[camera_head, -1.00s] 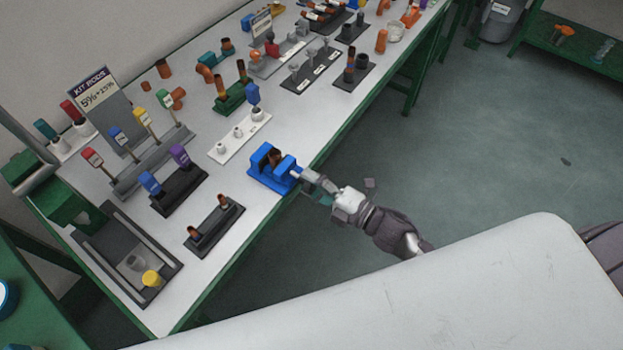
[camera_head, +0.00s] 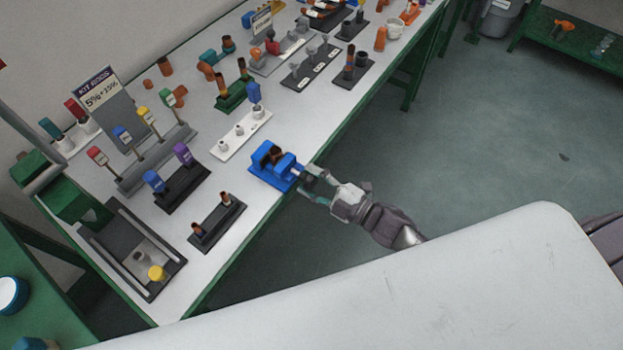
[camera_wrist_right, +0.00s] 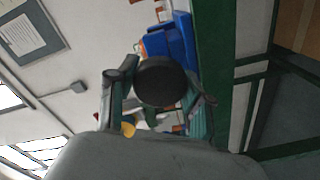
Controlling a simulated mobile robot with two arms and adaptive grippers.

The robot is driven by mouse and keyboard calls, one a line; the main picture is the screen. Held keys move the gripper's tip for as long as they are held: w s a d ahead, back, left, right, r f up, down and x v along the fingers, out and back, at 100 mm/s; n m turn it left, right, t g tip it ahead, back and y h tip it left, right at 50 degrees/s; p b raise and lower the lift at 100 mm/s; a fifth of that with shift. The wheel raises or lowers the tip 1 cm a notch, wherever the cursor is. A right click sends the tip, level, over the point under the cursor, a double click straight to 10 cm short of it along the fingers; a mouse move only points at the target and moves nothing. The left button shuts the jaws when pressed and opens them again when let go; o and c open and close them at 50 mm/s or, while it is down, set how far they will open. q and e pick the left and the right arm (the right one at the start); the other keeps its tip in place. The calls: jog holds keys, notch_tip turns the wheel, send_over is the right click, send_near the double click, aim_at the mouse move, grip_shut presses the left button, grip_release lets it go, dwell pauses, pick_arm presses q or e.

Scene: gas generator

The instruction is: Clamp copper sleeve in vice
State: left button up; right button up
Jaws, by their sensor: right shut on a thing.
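The blue vice (camera_head: 286,179) stands at the near edge of the white table in the head view, and part of its blue body (camera_wrist_right: 183,40) shows in the wrist view. The brown copper sleeve (camera_head: 273,155) sits upright between the vice jaws. I cannot tell whether both jaws touch it. My right gripper (camera_head: 308,181) is at the vice's front, beyond the table edge, shut on the dark round vice handle (camera_wrist_right: 160,81). The handle lies between the fingers in the wrist view and hides part of the vice. My left gripper is not in view.
A white holder (camera_head: 232,141) stands behind the vice. A dark stand with copper pieces (camera_head: 216,228) is to its left. Several racks and coloured rods fill the table further back. A pale surface (camera_head: 430,285) spans the foreground.

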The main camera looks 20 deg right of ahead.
jog(key=o, duration=1.2)
jog(key=v, duration=1.2)
